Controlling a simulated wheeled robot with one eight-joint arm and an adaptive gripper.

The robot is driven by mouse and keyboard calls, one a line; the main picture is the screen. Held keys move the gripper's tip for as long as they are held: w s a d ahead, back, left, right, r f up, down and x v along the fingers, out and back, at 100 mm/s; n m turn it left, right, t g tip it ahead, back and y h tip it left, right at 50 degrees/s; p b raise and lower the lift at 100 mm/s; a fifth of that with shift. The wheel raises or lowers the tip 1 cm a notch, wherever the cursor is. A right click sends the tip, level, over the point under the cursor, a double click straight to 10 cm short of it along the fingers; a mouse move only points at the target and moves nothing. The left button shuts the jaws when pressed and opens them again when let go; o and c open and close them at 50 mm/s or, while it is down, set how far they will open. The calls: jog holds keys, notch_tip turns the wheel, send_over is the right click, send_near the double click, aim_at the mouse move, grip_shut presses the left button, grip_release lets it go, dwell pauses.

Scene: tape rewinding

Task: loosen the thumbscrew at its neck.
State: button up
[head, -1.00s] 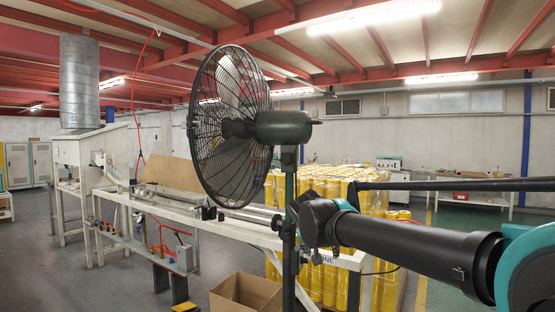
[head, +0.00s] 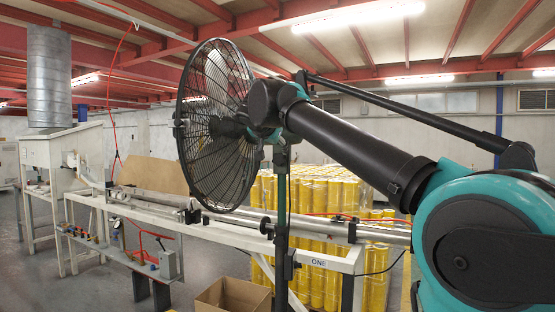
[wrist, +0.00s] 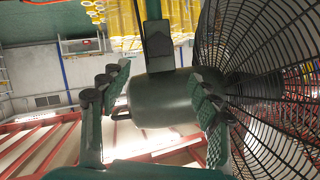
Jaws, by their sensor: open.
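A large black caged fan (head: 215,120) stands on a dark post (head: 281,200) in the head view. In the wrist view its dark green motor housing (wrist: 162,98) fills the middle, with the wire cage (wrist: 265,75) at the right. The neck (wrist: 157,42) joins the housing at the picture's top. I cannot make out a thumbscrew there. A small looped part (wrist: 121,115) shows at the housing's left end. My gripper (wrist: 163,72) is open, with one finger on each side of the housing in the picture. I cannot tell whether they touch it.
A white bench (head: 315,257) with rails runs behind the post. Wrapped yellow rolls (head: 318,285) stand behind it. An open cardboard box (head: 232,296) sits on the floor by the post. A clamp (head: 290,264) sticks out from the lower post.

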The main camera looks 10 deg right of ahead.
aim_at(279, 158)
jog(key=x, duration=1.3)
jog(key=shift+w+d+f, duration=0.15)
jog(key=shift+w+f, duration=0.05)
jog(key=shift+w, duration=0.1)
jog(key=shift+c, duration=0.2)
jog(key=c, duration=1.1)
